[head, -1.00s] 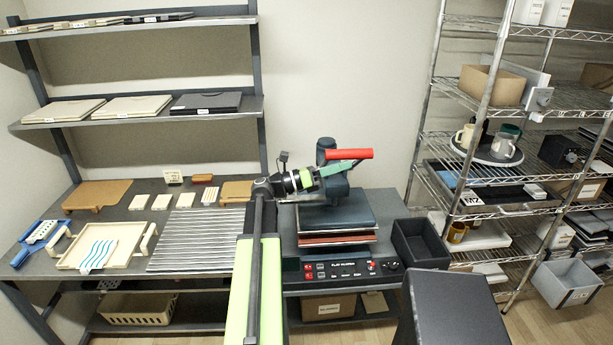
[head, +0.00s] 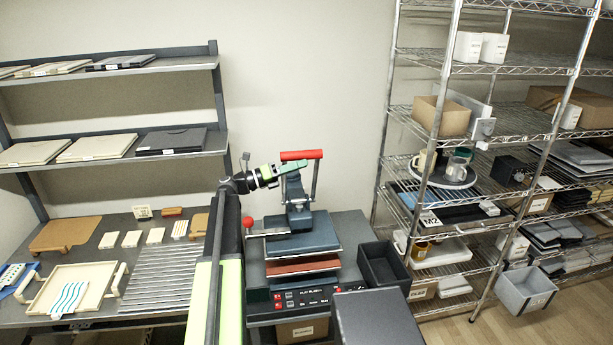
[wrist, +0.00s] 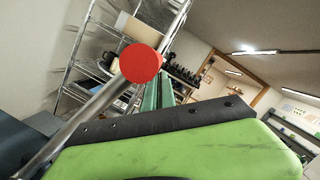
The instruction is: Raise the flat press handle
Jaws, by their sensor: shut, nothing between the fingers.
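The flat press (head: 305,240) stands on the bench, with dark upper plates over a reddish lower plate. Its red handle grip (head: 302,155) is a level bar at the top of a metal lever (head: 315,180) that stands nearly upright. My gripper (head: 292,167) is shut and empty, just below the red grip and left of the lever. In the wrist view, the round red end of the grip (wrist: 140,63) and its metal rod (wrist: 85,122) are close beside my shut green fingers (wrist: 158,90). Whether they touch is unclear. Whether the plates are parted is also unclear.
A red-knobbed lever (head: 248,222) sticks out at the press's left. A black bin (head: 384,266) stands right of the press. A ribbed metal surface (head: 155,280) lies on the bench to the left. A wire rack (head: 383,150) stands at the right. The wall behind is clear.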

